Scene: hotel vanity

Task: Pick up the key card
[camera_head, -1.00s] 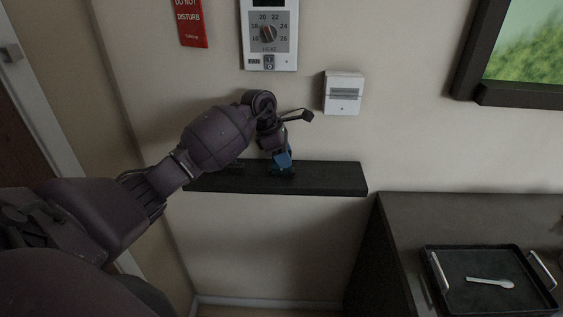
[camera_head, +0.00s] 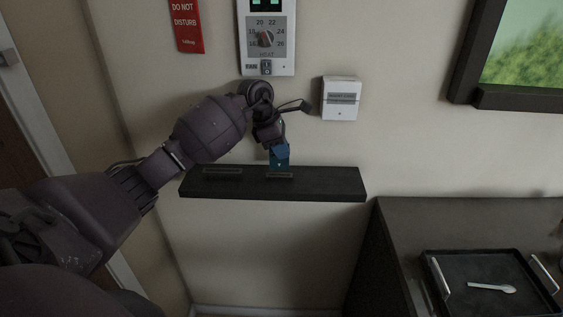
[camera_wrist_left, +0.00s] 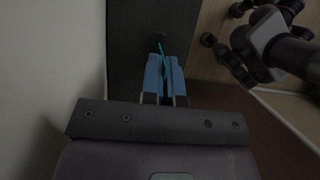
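The key card shows in the left wrist view as a thin teal edge (camera_wrist_left: 163,60) running between the two blue fingers of my left gripper (camera_wrist_left: 165,65). In the head view my left gripper (camera_head: 279,152) points down over the dark wall shelf (camera_head: 325,183), just above a slot-like holder (camera_head: 280,176). The card's face cannot be told clearly from the blue fingers there. The fingers are close together on either side of the card, but whether they press on it is unclear. The card's lower end is near the shelf. My right gripper is not in view.
A second slot (camera_head: 222,171) on the shelf looks empty. Above are a thermostat (camera_head: 266,38), a white wall unit (camera_head: 341,98) and a red door sign (camera_head: 187,25). At lower right, a black tray (camera_head: 455,297) with a white spoon (camera_head: 492,287) sits on a dark counter (camera_head: 420,222).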

